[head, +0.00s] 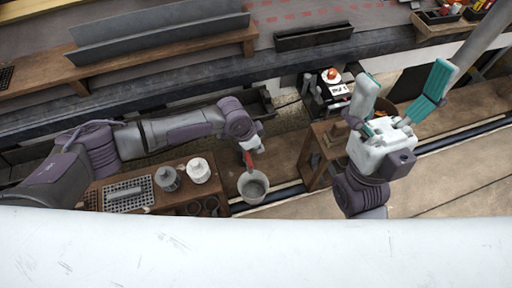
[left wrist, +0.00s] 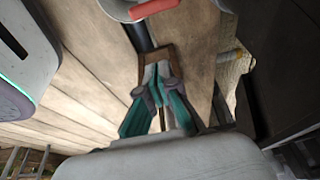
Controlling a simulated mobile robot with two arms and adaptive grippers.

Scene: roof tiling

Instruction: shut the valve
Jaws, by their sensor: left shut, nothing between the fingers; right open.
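I cannot make out a valve for certain in either view. A red grip (head: 249,160) shows just above a round grey pot (head: 253,188) in the head view. A red-orange grip on a grey rounded thing (left wrist: 153,9) shows at the top of the left wrist view, beyond my fingers. My left gripper (head: 248,146) is beside the red grip in the head view; its fingertips are hard to see there. In the left wrist view my left gripper (left wrist: 158,78) is shut and empty. My right gripper (head: 405,78) is open and empty, its teal fingers spread wide.
A wooden table (head: 95,198) at the lower left holds a grey can (head: 167,179), a white can (head: 199,170) and a perforated tray (head: 128,194). A wooden stand (head: 318,158) is left of my right gripper. A large white surface (head: 250,250) fills the bottom.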

